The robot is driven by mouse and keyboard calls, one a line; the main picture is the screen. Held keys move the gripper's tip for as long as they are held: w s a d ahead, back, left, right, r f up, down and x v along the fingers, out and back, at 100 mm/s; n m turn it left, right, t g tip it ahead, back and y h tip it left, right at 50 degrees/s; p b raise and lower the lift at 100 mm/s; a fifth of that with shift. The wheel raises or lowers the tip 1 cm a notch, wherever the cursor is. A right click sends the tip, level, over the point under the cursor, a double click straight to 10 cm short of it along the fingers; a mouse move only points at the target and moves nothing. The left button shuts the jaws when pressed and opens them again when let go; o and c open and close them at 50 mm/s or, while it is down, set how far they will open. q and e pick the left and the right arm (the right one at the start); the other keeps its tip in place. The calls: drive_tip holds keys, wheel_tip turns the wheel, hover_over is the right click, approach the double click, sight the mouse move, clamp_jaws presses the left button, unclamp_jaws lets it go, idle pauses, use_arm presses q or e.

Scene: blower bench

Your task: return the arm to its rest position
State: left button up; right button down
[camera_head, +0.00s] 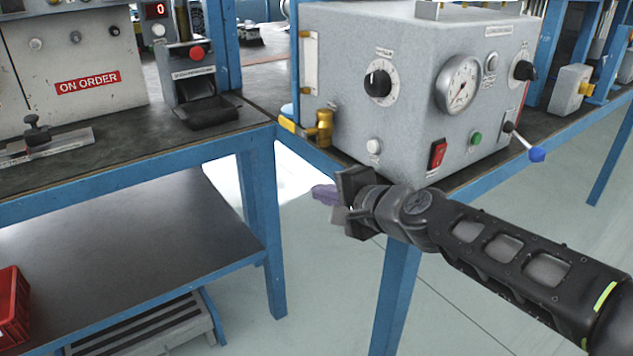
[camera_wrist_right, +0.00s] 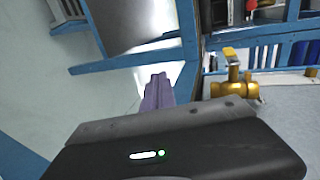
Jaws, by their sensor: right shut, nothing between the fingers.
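My right gripper (camera_head: 327,195) reaches in from the right in the head view, in front of the lower left corner of the grey blower box (camera_head: 420,125). Its purple fingers are together with nothing between them; they also show in the right wrist view (camera_wrist_right: 157,92), above the dark gripper body. The fingers appear apart from the bench and the box. My left gripper is not in the head view.
The grey box has a dial, gauge, red switch (camera_head: 437,153), blue-tipped lever (camera_head: 537,154) and brass valve (camera_head: 323,128). A blue-framed bench (camera_head: 150,150) stands left, with a lower shelf and red crate (camera_head: 12,308). Open floor lies below the arm.

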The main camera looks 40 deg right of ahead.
drive_tip(key=shift+f, duration=0.1)
idle(0.4)
